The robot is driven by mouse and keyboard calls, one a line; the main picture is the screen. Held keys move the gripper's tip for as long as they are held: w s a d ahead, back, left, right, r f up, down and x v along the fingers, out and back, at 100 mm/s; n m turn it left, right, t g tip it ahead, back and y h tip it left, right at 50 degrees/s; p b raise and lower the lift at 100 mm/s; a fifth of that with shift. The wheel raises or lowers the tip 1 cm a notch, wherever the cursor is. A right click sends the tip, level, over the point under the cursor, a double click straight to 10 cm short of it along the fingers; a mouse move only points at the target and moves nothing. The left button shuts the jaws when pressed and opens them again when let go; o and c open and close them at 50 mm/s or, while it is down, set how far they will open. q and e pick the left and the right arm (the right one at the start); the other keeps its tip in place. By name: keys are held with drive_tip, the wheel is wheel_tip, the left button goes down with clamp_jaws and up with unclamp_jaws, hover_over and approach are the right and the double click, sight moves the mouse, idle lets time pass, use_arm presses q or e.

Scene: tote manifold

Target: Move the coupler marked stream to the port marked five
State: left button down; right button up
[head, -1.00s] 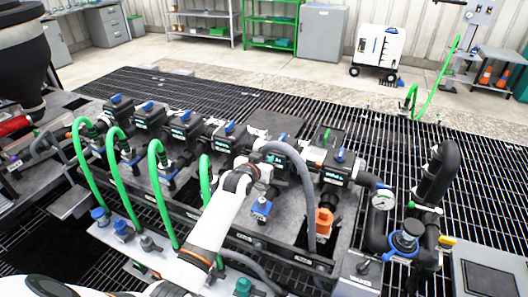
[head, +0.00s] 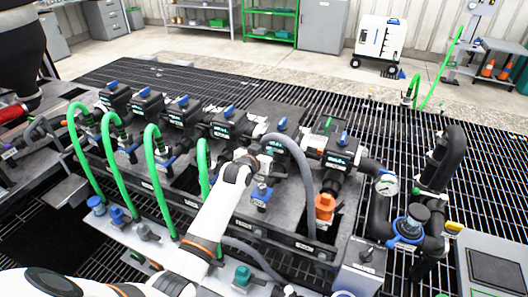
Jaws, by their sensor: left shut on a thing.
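My left gripper (head: 257,161) is at the middle of the manifold, in front of the valve row. It is shut at the upper end of a grey hose (head: 303,165); the coupler held there is mostly hidden by the gripper. The hose arches right and down to the manifold's front edge. The port behind the gripper is largely hidden, so I cannot tell whether the coupler touches it. An orange coupler (head: 324,206) and a blue coupler (head: 261,195) hang at nearby ports. The labels are too small to read, so I cannot tell which say stream or five. My right gripper is out of view.
Several green hoses (head: 110,165) arch over the manifold's left half. Black pipework with a pressure gauge (head: 387,184) and a blue-collared valve (head: 408,228) stands at the right. A teal cap (head: 242,276) is on the front panel. Open black grating (head: 400,120) lies behind the manifold.

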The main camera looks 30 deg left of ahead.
use_arm(q)
wheel_tip(320, 180, down, 7)
drive_tip(key=b, duration=0.4)
idle(0.4)
drive_tip(key=c, duration=1.1)
unclamp_jaws()
drive_tip(key=shift+f, duration=0.1)
drive_tip(key=p+v, duration=0.1)
drive_tip(key=v, duration=1.1)
